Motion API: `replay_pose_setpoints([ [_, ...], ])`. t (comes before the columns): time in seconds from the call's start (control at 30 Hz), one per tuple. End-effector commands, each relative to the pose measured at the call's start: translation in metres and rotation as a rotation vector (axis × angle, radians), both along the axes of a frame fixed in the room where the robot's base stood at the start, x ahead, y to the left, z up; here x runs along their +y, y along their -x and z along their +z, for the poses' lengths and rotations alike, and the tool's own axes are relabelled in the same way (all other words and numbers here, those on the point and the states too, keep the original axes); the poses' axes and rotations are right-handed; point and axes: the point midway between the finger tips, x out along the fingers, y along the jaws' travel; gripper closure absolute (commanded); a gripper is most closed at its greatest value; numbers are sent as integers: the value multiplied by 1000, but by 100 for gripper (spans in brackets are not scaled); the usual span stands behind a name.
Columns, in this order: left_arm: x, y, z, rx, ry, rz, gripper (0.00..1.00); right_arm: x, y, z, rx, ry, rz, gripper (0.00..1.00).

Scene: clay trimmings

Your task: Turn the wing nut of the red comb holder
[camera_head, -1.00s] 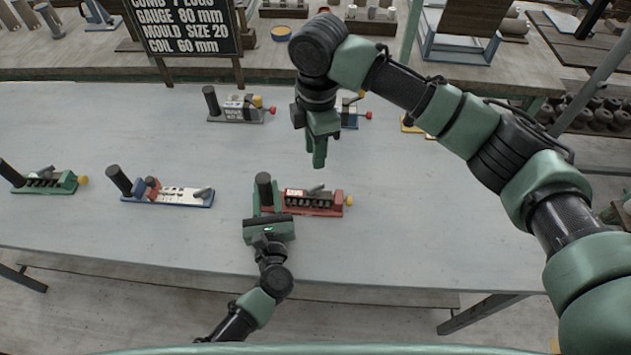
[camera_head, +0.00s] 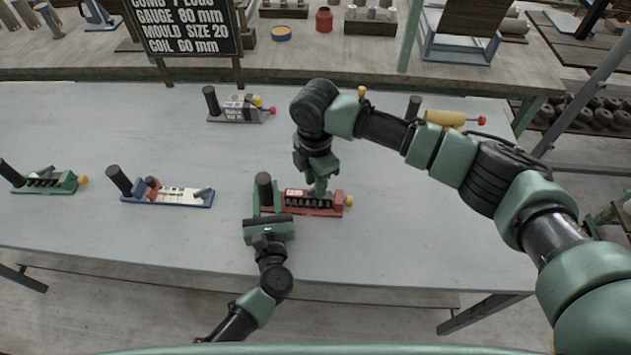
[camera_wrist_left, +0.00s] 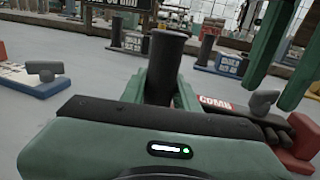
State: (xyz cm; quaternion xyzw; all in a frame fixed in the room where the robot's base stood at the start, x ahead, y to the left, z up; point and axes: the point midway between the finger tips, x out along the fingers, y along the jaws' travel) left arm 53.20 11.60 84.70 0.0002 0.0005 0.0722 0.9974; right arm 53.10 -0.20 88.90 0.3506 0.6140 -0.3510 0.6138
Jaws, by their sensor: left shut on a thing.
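The red comb holder (camera_head: 313,212) lies on the grey table, with a black upright post (camera_head: 264,183) at its left end and a yellow knob at its right end. My left gripper (camera_head: 267,203) is shut on that post; the post also shows upright in the left wrist view (camera_wrist_left: 165,60). My right gripper (camera_head: 320,188) points down over the middle of the holder. In the left wrist view its two green fingers (camera_wrist_left: 276,85) stand apart just above the grey wing nut (camera_wrist_left: 263,102). In the head view the fingers mostly hide the nut.
A blue holder (camera_head: 170,196) and a green holder (camera_head: 45,183) stand to the left. A grey holder (camera_head: 238,112) stands farther back, and a yellow one (camera_head: 445,118) at back right. A black sign (camera_head: 187,27) stands at the table's rear. The table front is clear.

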Motion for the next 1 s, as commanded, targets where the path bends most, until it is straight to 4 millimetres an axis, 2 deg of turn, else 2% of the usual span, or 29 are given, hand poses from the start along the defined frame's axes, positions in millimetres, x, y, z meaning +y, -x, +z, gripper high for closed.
replay_pose_setpoints([
  [0.33, 0, 0, 1, -2, 0, 1, 100, 0, 0, -5, 1, -1, 0, 70],
  [0.37, 0, 0, 1, -2, 0, 1, 100, 0, 0, -5, 1, -1, 0, 76],
  [0.43, 0, 0, 1, -2, 0, 1, 100, 0, 0, -5, 0, 0, 0, 95],
  [0.47, 0, 0, 1, -2, 0, 1, 100, 0, 0, -5, 0, 0, 0, 100],
  [0.77, 0, 0, 1, -2, 0, 0, 100, 0, 0, -5, 1, -1, -11, 100],
  [1.0, 0, 0, 1, -2, 0, 0, 100, 0, 0, -4, 0, -1, -95, 100],
])
